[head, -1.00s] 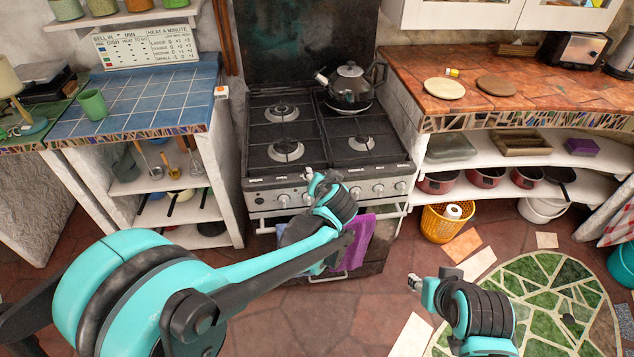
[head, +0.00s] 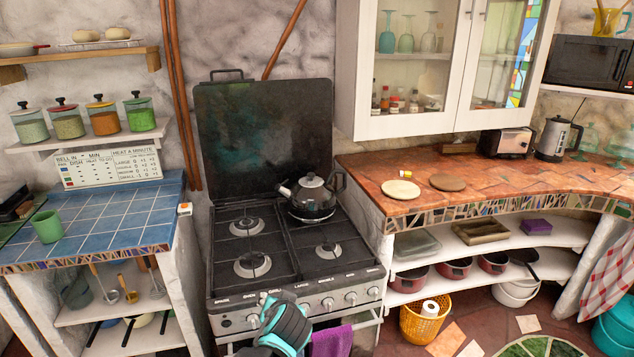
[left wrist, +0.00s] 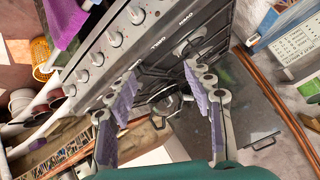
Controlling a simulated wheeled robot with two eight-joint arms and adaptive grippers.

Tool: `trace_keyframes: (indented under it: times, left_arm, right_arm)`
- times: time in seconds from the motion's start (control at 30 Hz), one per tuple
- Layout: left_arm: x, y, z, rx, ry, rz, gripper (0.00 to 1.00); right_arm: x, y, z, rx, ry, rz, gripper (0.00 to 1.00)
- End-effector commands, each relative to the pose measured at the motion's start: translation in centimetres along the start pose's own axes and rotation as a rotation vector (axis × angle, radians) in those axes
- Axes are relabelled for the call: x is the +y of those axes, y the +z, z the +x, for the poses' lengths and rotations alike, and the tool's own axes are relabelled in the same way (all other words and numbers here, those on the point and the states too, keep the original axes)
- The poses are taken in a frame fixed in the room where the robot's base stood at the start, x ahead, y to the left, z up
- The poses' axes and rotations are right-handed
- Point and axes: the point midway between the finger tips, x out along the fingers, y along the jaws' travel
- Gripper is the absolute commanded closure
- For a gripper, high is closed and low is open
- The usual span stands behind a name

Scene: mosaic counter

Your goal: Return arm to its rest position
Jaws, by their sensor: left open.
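My left gripper (head: 268,298) is at the bottom of the head view, in front of the stove's control panel. Only its teal and black wrist and small fingertips show there. In the left wrist view its two purple-padded fingers (left wrist: 160,76) are spread apart with nothing between them. The stove (head: 290,262) fills the space beyond the fingers. A dark kettle (head: 311,196) stands on the stove's back right burner, apart from the gripper. My right arm and gripper are not in view.
A blue tiled counter (head: 110,215) with a green cup (head: 47,227) is at left. A terracotta counter (head: 470,190) is at right, with shelves of red pots below. A purple towel (head: 331,341) hangs on the stove front. A yellow basket (head: 424,322) stands on the floor.

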Motion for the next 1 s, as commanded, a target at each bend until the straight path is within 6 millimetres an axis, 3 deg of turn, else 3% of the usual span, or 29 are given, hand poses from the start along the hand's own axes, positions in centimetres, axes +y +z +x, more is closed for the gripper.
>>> trace_keyframes:
  times: [0.23,0.5,0.7,1.0]
  left_arm:
    - [-4.4,7.0,-6.4,-0.122,0.085,-0.109,0.48]
    - [-4.9,14.9,-12.7,-0.208,0.208,-0.233,0.48]
    - [-4.2,17.3,-14.3,-0.223,0.256,-0.274,0.48]
    - [-4.1,17.5,-14.5,-0.225,0.261,-0.277,0.48]
  right_arm:
    - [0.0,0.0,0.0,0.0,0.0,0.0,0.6]
    - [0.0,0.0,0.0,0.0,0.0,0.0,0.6]
    - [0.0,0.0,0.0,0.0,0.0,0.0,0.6]
    - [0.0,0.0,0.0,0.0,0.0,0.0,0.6]
